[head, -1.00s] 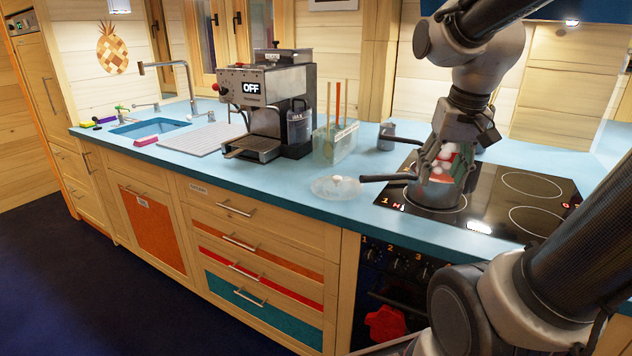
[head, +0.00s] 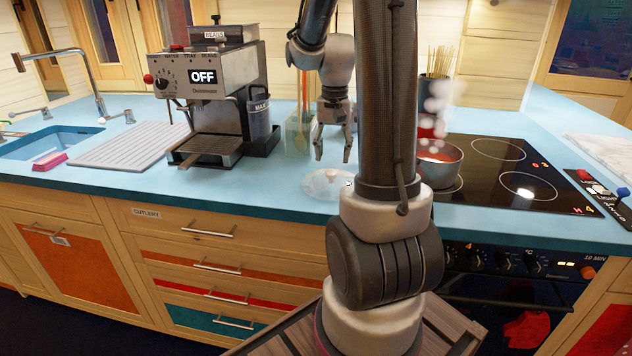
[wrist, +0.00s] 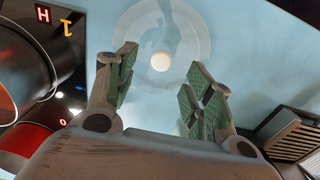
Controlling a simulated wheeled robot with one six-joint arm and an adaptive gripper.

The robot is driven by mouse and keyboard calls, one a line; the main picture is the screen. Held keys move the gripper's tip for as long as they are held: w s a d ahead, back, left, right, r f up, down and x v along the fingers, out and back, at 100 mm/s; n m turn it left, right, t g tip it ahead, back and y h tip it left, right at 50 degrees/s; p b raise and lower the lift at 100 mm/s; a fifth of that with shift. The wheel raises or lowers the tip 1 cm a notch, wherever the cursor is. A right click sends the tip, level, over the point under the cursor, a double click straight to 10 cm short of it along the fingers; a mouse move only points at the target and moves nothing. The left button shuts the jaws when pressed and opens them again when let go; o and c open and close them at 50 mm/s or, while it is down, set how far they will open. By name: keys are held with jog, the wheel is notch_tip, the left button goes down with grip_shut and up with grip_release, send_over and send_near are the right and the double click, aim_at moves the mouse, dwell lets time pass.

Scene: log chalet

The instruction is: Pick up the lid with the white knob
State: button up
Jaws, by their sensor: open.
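The lid is a clear round disc (head: 316,186) with a white knob (head: 332,175), lying flat on the blue counter left of the stove. In the wrist view the lid (wrist: 192,42) shows beyond my fingertips, with its white knob (wrist: 160,61) between them in the picture. My gripper (head: 333,146) is open and empty, above the counter over the lid's area. It also shows in the wrist view (wrist: 162,75), its green-padded fingers spread apart and not touching the knob. My arm hides part of the lid's right side in the head view.
A pot with red contents (head: 440,165) steams on the black stove (head: 510,175) to the right. A clear utensil holder (head: 298,135) stands behind the lid. The coffee machine (head: 215,100) is at left. Counter left of the lid (head: 250,180) is clear.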

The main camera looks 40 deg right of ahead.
aim_at(331, 172)
jog(key=f, duration=0.7)
jog(key=shift+w+d+f, duration=0.1)
jog(key=shift+w+f, duration=0.1)
jog(key=shift+w, duration=0.1)
grip_shut()
